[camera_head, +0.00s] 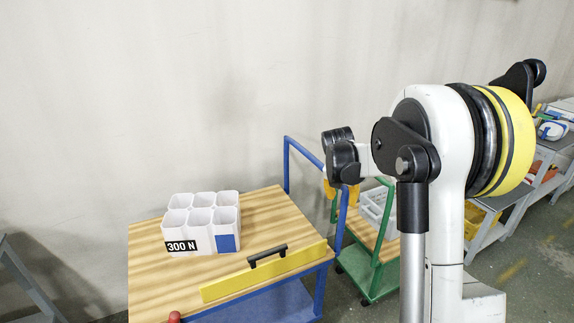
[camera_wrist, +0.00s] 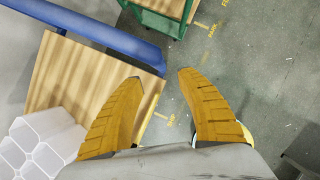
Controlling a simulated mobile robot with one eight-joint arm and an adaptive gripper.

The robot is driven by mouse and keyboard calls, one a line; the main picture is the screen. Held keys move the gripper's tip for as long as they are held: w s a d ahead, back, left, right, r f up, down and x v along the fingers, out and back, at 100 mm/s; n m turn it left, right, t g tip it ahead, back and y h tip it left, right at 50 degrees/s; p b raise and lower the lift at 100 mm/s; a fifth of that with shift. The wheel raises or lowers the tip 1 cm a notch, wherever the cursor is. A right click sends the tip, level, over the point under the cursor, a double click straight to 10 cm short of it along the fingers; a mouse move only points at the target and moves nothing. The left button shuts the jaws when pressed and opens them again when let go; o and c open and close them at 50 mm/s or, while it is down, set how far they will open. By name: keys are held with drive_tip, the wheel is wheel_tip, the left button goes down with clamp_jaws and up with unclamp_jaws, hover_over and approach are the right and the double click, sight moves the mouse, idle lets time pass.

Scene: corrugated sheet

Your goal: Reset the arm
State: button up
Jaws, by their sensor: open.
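My gripper (camera_wrist: 162,85) shows in the wrist view as two yellow ridged fingers spread apart with nothing between them. They are over the right edge of the wooden cart top and the grey floor. In the head view my arm stands at the right, and a small yellow part of the gripper (camera_head: 331,189) shows beyond the black wrist joint, mostly hidden. The gripper is to the right of the white multi-cell container (camera_head: 190,243) marked "300 N", apart from it. The container also shows at the lower left of the wrist view (camera_wrist: 40,145).
The wooden-topped blue cart (camera_head: 150,290) carries the container and a yellow bar with a black handle (camera_head: 265,272). A green cart (camera_head: 380,285) stands behind my arm. Grey shelves (camera_head: 510,195) line the right. A pale wall is behind; floor shows at right.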

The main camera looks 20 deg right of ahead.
drive_tip(key=s+a+r+m+t+y, duration=0.1)
drive_tip(key=s+a+r+m, duration=0.4)
drive_tip(key=s+a, duration=0.15)
drive_tip(key=s+a+r+m+t, duration=0.1)
drive_tip(key=s+a+r+m, duration=0.45)
drive_tip(key=a, duration=0.25)
drive_tip(key=s+a+f+m+t+y, duration=0.1)
drive_tip(key=s+a+m, duration=0.4)
drive_tip(key=s+m, duration=0.2)
drive_tip(key=s+a+f+m+t+y, duration=0.1)
drive_tip(key=s+a+m, duration=0.5)
drive_tip(key=s+m, duration=0.2)
drive_tip(key=shift+s+a+f+y, duration=0.15)
drive_tip(key=shift+s+f+y, duration=0.15)
